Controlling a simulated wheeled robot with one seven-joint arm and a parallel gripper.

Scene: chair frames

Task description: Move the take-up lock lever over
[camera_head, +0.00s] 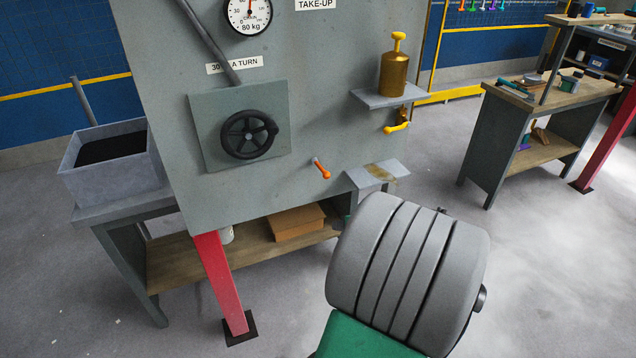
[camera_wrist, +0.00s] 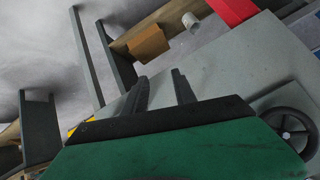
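A small orange lever (camera_head: 322,170), which looks like the lock lever, sits on the grey panel (camera_head: 300,60), right of and below the black handwheel (camera_head: 249,134). It slants down to the right from its pivot. In the wrist view I cannot make out the lever; the handwheel (camera_wrist: 291,133) shows at the right edge. My gripper (camera_wrist: 160,76) has two dark fingers standing apart with nothing seen between them. The grey panel lies behind the fingers; whether they touch it I cannot tell. In the head view my gripper is hidden, and my arm fills the lower middle.
A brass oiler (camera_head: 394,72) stands on a small shelf (camera_head: 385,97), with a yellow tap (camera_head: 398,127) below. A dark-filled grey bin (camera_head: 112,165) is at left. A red post (camera_head: 222,285) and cardboard box (camera_head: 297,223) are under the panel. A workbench (camera_head: 540,110) stands right.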

